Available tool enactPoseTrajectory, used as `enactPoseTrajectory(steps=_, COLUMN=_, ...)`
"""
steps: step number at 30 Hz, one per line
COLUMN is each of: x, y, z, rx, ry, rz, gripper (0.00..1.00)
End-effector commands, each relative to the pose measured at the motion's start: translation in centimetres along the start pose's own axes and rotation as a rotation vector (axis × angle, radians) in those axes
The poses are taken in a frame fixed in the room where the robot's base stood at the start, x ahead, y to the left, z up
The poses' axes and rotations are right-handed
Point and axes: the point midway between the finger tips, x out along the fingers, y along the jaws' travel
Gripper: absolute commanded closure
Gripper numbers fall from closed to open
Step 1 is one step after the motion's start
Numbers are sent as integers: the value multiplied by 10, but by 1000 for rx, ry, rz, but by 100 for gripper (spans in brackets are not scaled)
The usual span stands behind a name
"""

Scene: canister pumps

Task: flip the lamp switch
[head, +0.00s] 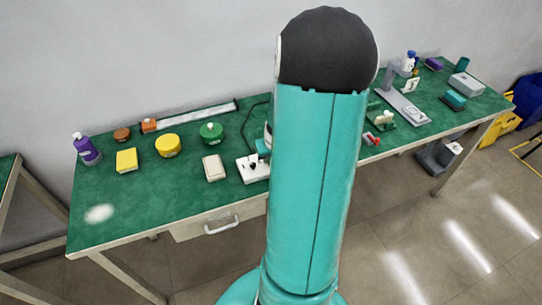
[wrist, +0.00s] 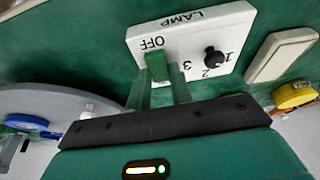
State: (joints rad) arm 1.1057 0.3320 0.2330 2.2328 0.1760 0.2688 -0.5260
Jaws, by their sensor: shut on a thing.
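The lamp switch box (wrist: 190,35) is white, with LAMP, OFF and the numbers 1, 2 and 3 printed on it. A green switch lever (wrist: 157,66) stands by the word OFF, and a black knob (wrist: 213,56) stands by the numbers. My gripper (wrist: 160,84) is at the lever, with a finger on each side, shut on it. In the head view the box (head: 246,174) lies on the green table, partly hidden by my arm. My gripper is mostly hidden there.
A pale flat block (head: 213,168) lies just left of the box on the green table (head: 150,205). A green pot (head: 211,133), a yellow tub (head: 168,146), a yellow block (head: 126,160) and a purple bottle (head: 87,149) stand farther left. The table's front left is clear.

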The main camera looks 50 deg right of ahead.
Motion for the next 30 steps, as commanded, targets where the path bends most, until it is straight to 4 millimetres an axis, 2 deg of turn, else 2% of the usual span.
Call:
enactPoseTrajectory(steps=14, x=3, y=-1, z=-6, rx=-3, ry=-229, rz=1, gripper=100)
enactPoseTrajectory(steps=25, x=3, y=0, z=-5, rx=0, ry=-247, rz=1, gripper=100)
enactPoseTrajectory(steps=26, x=3, y=0, z=-5, rx=0, ry=-247, rz=2, gripper=72)
enactPoseTrajectory(steps=28, x=3, y=0, z=-6, rx=0, ry=-247, rz=2, gripper=59)
enactPoseTrajectory(steps=30, x=3, y=0, z=-6, rx=0, ry=-246, rz=2, gripper=56)
